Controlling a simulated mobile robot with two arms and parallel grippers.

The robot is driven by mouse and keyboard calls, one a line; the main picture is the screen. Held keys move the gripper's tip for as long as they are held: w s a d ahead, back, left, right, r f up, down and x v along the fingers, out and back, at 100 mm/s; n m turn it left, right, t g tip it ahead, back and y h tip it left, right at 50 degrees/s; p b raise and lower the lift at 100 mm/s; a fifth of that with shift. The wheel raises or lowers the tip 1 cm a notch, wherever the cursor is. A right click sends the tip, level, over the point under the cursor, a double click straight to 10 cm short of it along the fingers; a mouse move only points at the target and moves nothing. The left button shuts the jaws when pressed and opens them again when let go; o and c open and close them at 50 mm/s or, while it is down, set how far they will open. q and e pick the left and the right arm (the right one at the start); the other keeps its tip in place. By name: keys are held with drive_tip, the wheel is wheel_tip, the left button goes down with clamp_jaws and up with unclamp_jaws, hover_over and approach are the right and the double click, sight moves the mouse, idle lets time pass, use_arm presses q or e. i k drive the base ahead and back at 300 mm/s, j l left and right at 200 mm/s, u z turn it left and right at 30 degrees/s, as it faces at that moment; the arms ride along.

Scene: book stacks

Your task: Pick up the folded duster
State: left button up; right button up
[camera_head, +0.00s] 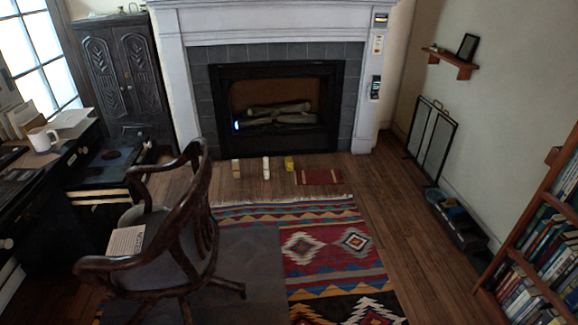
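A small yellow item (289,163) stands on the wood floor in front of the fireplace. It may be the folded duster, but it is too small to tell. To its left are a white upright item (266,168) and a tan and white upright item (236,168), each apart from the others. A flat dark red patterned mat (319,177) lies just to its right. Neither of my grippers is in view.
A wooden armchair (190,232) with a white object on its seat stands at left, beside a dark desk (40,190). A patterned rug (330,250) covers the middle floor. A dark bin (457,220) sits by the right wall, near a bookshelf (530,255). Bare floor lies between.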

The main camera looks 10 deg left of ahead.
sight(288, 161)
drive_tip(key=i+z, duration=0.25)
drive_tip(key=i, duration=0.5)
drive_tip(key=i+u, duration=0.1)
drive_tip(key=i, duration=0.4)
drive_tip(key=i+l+u, duration=0.1)
drive_tip(key=i, duration=0.4)
drive_tip(key=i+l+u, duration=0.15)
drive_tip(key=i, duration=0.3)
drive_tip(key=i+l+u, duration=0.1)
drive_tip(key=i, duration=0.4)
drive_tip(key=i+l+u, duration=0.1)
drive_tip(key=i+l, duration=0.15)
drive_tip(key=i, duration=0.25)
drive_tip(key=i+j, duration=0.2)
drive_tip(key=i, duration=0.3)
drive_tip(key=i+j+z, duration=0.1)
drive_tip(key=i, duration=0.35)
drive_tip(key=i+j, duration=0.35)
drive_tip(key=i, duration=0.15)
